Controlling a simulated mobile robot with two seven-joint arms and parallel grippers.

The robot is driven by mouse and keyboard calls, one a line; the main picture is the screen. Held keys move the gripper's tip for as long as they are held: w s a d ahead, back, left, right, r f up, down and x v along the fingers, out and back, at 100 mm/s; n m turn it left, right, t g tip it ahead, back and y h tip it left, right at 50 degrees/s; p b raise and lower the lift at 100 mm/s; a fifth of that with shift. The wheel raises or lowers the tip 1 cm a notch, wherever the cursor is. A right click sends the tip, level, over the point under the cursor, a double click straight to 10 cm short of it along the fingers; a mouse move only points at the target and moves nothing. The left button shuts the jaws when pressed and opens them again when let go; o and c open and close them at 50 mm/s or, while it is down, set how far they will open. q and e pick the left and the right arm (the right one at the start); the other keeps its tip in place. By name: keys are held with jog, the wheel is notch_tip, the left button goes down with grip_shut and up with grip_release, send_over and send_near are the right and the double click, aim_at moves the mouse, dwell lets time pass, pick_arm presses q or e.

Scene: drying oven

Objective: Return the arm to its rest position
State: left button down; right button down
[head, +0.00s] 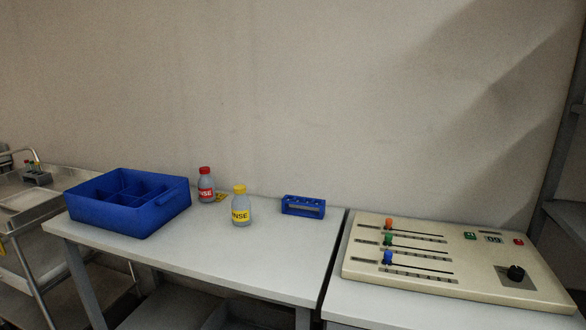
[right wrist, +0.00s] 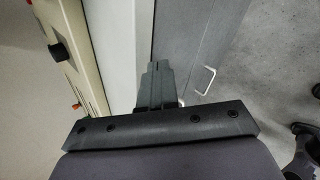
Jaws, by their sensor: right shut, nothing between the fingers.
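My right gripper (right wrist: 158,68) shows in the right wrist view with its dark fingers together and nothing between them. It is over the edge of the table that carries the control panel, beside a grey front with a pale handle (right wrist: 205,80). The cream control panel (right wrist: 88,50) shows at the left of that view, apart from the fingers. Neither of my arms shows in the head view, and my left gripper is in no view.
The control panel (head: 462,272) lies on the right table. On the left table stand a blue divided bin (head: 145,217), a red-capped bottle (head: 206,188), a yellow-capped bottle (head: 240,210) and a blue rack (head: 303,210). The left table's front is clear. A metal cart (head: 22,215) stands at far left.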

jog(key=s+a+f+m+y, duration=0.2)
jog(key=s+a+f+m, duration=0.6)
jog(key=s+a+f, duration=0.5)
jog(key=a+f+m+t+y, duration=0.1)
jog(key=a+m, duration=0.6)
jog(key=a, duration=1.2)
jog(key=shift+w+a+m+t+y, duration=0.3)
jog(key=shift+a+m+t, duration=0.1)
jog(key=shift+t, duration=0.4)
